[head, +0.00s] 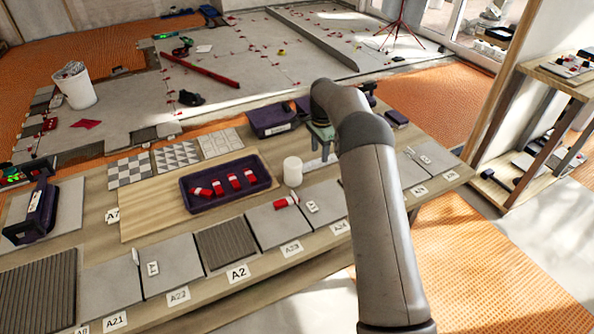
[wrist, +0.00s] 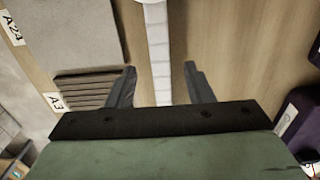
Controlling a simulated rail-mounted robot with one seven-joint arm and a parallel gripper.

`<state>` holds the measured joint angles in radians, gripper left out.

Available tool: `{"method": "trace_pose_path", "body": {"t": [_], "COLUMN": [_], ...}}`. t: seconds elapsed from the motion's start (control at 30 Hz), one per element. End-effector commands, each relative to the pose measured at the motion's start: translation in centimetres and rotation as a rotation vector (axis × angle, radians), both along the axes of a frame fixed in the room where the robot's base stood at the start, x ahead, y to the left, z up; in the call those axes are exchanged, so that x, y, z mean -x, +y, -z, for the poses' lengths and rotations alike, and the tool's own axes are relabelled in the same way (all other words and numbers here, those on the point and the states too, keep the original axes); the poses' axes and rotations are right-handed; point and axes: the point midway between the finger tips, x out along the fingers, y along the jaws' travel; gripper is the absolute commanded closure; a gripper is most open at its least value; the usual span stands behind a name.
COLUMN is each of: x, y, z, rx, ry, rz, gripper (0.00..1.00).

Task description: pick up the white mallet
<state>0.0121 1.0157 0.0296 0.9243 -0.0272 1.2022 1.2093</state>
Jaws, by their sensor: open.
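The white mallet lies on the long wooden table (head: 88,205), to the right of the dark purple tray. Its thick round head (head: 292,171) shows in the head view, with a pale handle (head: 314,163) running right towards my gripper (head: 323,153). In the wrist view the white, banded handle (wrist: 158,45) runs from the top edge down between the two fingers of my gripper (wrist: 160,70). The fingers are open, one on each side, with gaps to the handle.
The purple tray (head: 183,196) holds several red-and-white pieces. Grey tiles (head: 280,224) with labels line the table's front edge. A purple bin (head: 271,119) stands behind my gripper. A ribbed tile (wrist: 85,88) lies left of the fingers in the wrist view.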

Motion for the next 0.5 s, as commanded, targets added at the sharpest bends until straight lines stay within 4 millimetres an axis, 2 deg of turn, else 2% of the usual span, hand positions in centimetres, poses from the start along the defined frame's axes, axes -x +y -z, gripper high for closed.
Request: {"method": "trace_pose_path", "body": {"t": [0.13, 0.3, 0.5], "x": [0.1, 0.1, 0.1], "y": [0.1, 0.3, 0.3], "z": [1.4, 4.0, 5.3], "rx": [0.0, -0.001, 0.0], "ry": [0.003, 0.003, 0.0], "rz": [0.0, 0.001, 0.0], "gripper": [0.53, 0.53, 0.53]}}
